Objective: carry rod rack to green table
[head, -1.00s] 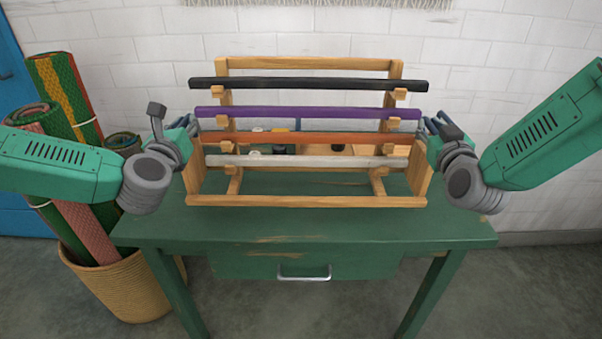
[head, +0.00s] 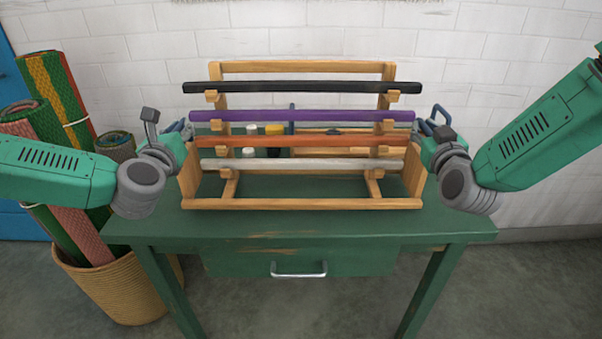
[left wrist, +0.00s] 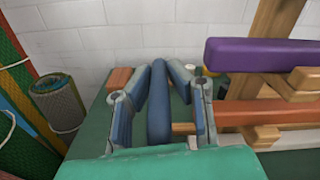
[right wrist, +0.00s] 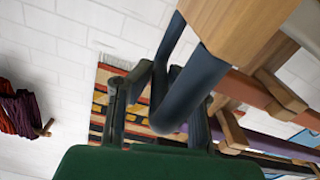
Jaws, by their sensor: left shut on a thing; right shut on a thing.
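The rod rack (head: 300,203) is a wooden frame with black (head: 320,87), purple (head: 300,115), orange (head: 300,141) and pale grey (head: 300,165) rods lying level across its pegs. It stands upright over the green table (head: 300,226); I cannot tell whether its base touches the top. My left gripper (head: 184,128) is at the rack's left end, shut on a blue handle (left wrist: 158,105) that shows between its fingers. My right gripper (head: 428,126) is at the right end, shut on the other blue handle (right wrist: 188,90). The grippers' fingertips are partly hidden in the head view.
Small jars (head: 274,129) stand on the table behind the rack, partly hidden by the rods. A basket (head: 125,290) of rolled mats stands left of the table. A white brick wall (head: 480,90) is close behind. The drawer (head: 300,258) is shut.

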